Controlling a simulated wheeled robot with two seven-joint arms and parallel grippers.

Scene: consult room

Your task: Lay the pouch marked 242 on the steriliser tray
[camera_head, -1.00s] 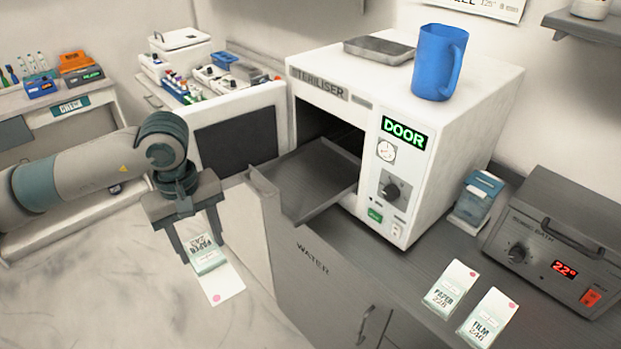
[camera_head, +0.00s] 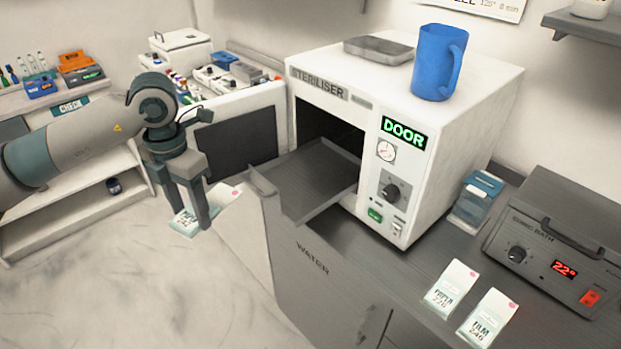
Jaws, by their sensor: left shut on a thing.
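My left gripper (camera_head: 188,215) is shut on a white and green pouch (camera_head: 222,203), held in the air left of the steriliser. The pouch lies roughly flat between the fingers; its marking is not readable now, though it looked like PAPER 242 a moment earlier. The steriliser tray (camera_head: 312,182) is a dark grey metal tray pulled out of the open steriliser (camera_head: 405,235). The tray is empty. The gripper and pouch are apart from it, to its left. My right gripper is not in view.
Pouches marked PAPER 226 (camera_head: 452,287) and FILM 246 (camera_head: 488,318) lie on the counter at the lower right. A blue jug (camera_head: 434,62) and a grey lid or tray (camera_head: 378,50) sit on the steriliser. A sonic bath (camera_head: 555,255) stands at the right.

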